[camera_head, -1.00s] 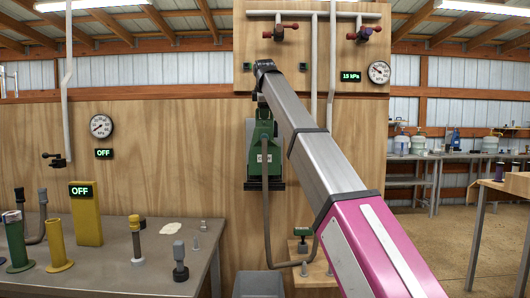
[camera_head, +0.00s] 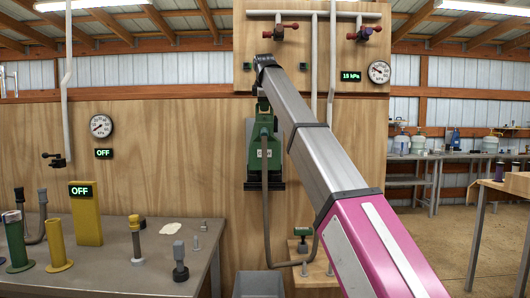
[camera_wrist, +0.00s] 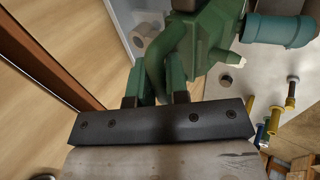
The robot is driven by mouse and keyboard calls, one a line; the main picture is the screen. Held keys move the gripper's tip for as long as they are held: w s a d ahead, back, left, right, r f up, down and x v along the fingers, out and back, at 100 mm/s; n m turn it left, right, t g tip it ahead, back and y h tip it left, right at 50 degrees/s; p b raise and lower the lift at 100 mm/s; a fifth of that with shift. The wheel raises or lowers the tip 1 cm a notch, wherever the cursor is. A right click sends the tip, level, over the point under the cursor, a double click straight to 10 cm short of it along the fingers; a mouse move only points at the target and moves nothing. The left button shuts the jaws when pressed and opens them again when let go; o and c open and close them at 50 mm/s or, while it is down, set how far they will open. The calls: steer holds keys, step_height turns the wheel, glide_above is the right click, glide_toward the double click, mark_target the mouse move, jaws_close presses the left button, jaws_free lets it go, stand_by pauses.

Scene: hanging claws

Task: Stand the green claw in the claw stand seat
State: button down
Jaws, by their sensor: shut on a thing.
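The green claw (camera_head: 263,130) hangs from my gripper (camera_head: 262,105), in front of the plywood wall in the head view. A grey hose runs down from it and bends right at the bottom. In the wrist view my gripper (camera_wrist: 156,97) is shut on the curved green handle of the claw (camera_wrist: 185,55); the claw's body lies beyond the fingers. A black ledge (camera_head: 265,185) is just below the claw in the head view; I cannot tell whether they touch. A small green-labelled piece (camera_head: 303,232) stands on a wooden block at lower right. I cannot tell which part is the claw stand seat.
The metal table (camera_head: 120,270) at left carries a green post (camera_head: 17,245), a yellow post (camera_head: 57,245), a yellow box (camera_head: 86,218) and several small fittings. A grey bin (camera_head: 258,284) stands below the claw. Pipes with red-handled valves (camera_head: 279,32) are above.

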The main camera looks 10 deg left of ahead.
steer(key=shift+r, duration=2.1)
stand_by(0.7)
steer(key=s+d, duration=0.3)
steer(key=s, duration=0.9)
steer(key=shift+s, duration=0.3)
stand_by(1.0)
